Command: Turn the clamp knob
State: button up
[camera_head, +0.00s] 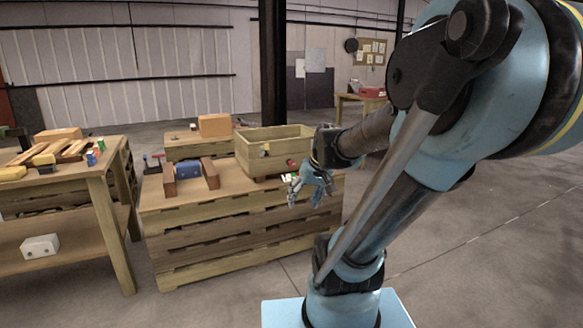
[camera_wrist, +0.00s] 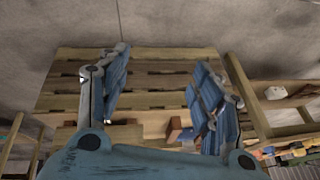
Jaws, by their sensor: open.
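My gripper (camera_head: 311,188) is open and empty, beside the front right of the slatted wooden bench (camera_head: 215,232). In the wrist view the two blue fingers of my gripper (camera_wrist: 158,65) are spread wide over the slats, with nothing between them. A small red round part (camera_head: 291,163) shows by the right end of the wooden box, just behind my gripper. It may be the clamp knob, but it is too small to be sure. A blue block (camera_head: 187,169) sits between two brown blocks on the bench top.
An open wooden box (camera_head: 272,153) stands on the bench's right half. A small tool with a red part (camera_head: 154,158) lies at its left end. A second table (camera_head: 112,157) with several wooden pieces and cans stands left.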

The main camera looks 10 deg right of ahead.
jog(key=w+a+r+n+t+y, duration=0.1)
jog(key=w+r+t+y, duration=0.15)
jog(key=w, duration=1.65)
jog(key=w+a+r+t+y, duration=0.15)
jog(key=w+t, duration=0.25)
jog(key=w, duration=1.5)
jog(key=w+d+f+t+y, duration=0.1)
jog(key=w+d+f+t, duration=0.15)
jog(key=w, duration=0.35)
jog(key=w+d+f+t, duration=0.1)
jog(key=w+d+f, duration=0.25)
jog(key=w, duration=0.35)
jog(key=m+t+h, duration=0.2)
jog(key=m+t, duration=0.1)
send_near(293, 164)
jog(key=x, duration=1.1)
jog(key=shift+a+r, duration=0.1)
jog(key=shift+r, duration=0.05)
jog(key=c, duration=1.1)
